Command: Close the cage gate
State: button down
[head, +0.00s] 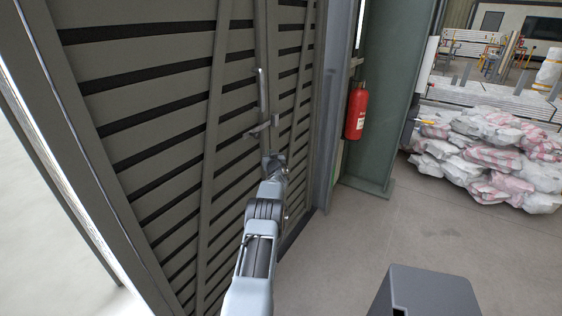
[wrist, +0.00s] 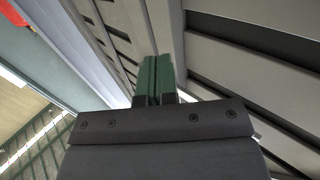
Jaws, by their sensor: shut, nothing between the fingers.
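The slatted grey gate (head: 150,120) fills the left half of the head view, with dark gaps between its slats and slanting braces. An upright rod (head: 262,90) and a small latch-like lever (head: 258,128) sit on it near the middle. My gripper (head: 272,160) is just below the lever, close to the slats; I cannot tell whether it touches them. In the wrist view its green fingers (wrist: 155,80) are shut together with nothing between them. The slats (wrist: 250,60) show close by on the right there. Whether the gate is fully closed cannot be told.
A red fire extinguisher (head: 356,110) hangs beside a green column (head: 385,120) right of the gate. Several stacked white and pink sacks (head: 490,155) lie at the right. The concrete floor (head: 400,230) between is clear. Bright ground shows at far left.

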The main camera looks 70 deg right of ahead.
jog(key=s+a+b, duration=0.1)
jog(key=s+a, duration=0.1)
jog(key=s, duration=0.7)
jog(key=shift+a+f, duration=0.2)
jog(key=shift+f, duration=0.1)
